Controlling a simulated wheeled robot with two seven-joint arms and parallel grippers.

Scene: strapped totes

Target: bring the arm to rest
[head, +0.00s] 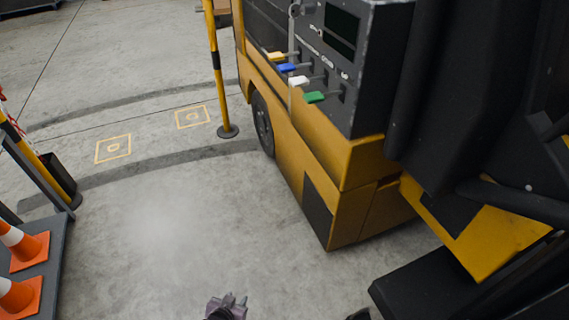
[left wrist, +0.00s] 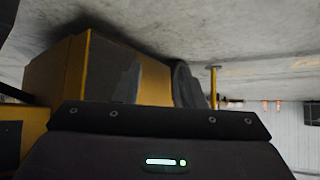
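My left gripper (head: 228,302) shows small at the bottom edge of the head view, low over the bare concrete floor. Only its greyish tip end shows, and it is too small to tell whether its fingers are apart. I see nothing held in it. In the left wrist view a dark panel with a lit green-white bar fills the lower part, and no fingertips can be made out.
A yellow forklift (head: 310,185) with coloured levers stands at centre right; its yellow body also shows in the left wrist view (left wrist: 55,85). A yellow-black post (head: 217,70) stands beside it. Orange cones (head: 28,248) are at left. The floor (head: 150,225) between is clear.

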